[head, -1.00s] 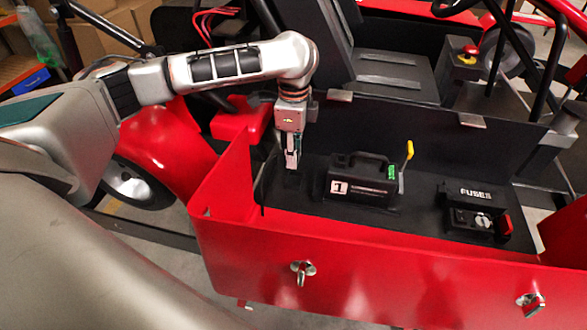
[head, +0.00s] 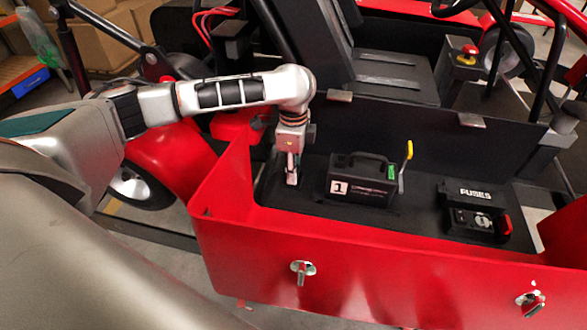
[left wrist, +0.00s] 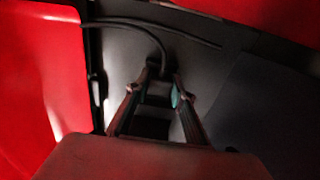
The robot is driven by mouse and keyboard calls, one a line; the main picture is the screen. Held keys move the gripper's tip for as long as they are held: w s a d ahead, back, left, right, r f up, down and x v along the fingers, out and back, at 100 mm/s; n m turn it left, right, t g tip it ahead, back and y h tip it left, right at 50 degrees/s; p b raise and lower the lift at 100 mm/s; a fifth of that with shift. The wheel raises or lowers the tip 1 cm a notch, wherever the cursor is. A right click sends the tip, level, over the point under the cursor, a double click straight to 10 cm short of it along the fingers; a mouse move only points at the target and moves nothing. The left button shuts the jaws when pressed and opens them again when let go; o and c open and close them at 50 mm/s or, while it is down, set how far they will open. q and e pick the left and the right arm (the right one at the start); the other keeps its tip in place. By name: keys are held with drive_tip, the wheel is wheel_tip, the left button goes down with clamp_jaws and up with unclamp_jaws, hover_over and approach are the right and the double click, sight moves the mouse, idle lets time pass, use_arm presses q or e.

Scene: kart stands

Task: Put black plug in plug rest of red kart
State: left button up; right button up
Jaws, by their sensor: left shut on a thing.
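The red kart (head: 350,275) has an open side tray with a black floor (head: 420,195). My left gripper (head: 291,182) points down at the left end of this tray, beside the battery box. In the left wrist view the gripper (left wrist: 168,82) is shut on the black plug (left wrist: 156,97), which sits between its fingers. A black cable (left wrist: 140,30) curves away from the plug's far end. In the head view the plug is hardly visible at the fingertips. The plug rest cannot be made out. My right gripper is not in view.
A black battery box (head: 358,178) marked 1 stands just right of the gripper, with a yellow-topped lever (head: 408,152) beside it. A fuse box (head: 475,212) is farther right. The red front wall with latches (head: 302,272) and the black seat-side wall (head: 400,130) bound the tray.

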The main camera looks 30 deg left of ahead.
use_arm(q)
drive_tip(key=shift+s+f, duration=0.1)
drive_tip(key=shift+f, duration=0.1)
drive_tip(key=shift+s+f, duration=0.25)
drive_tip(key=shift+f, duration=0.1)
drive_tip(key=o, duration=0.9)
drive_tip(key=shift+f, duration=0.1)
drive_tip(key=shift+o, duration=1.2)
drive_tip(key=shift+w+f, duration=0.15)
drive_tip(key=shift+w, duration=0.05)
drive_tip(key=shift+s, duration=0.1)
wheel_tip(320, 180, up, 14)
drive_tip(key=shift+w, duration=0.2)
drive_tip(key=shift+f, duration=0.1)
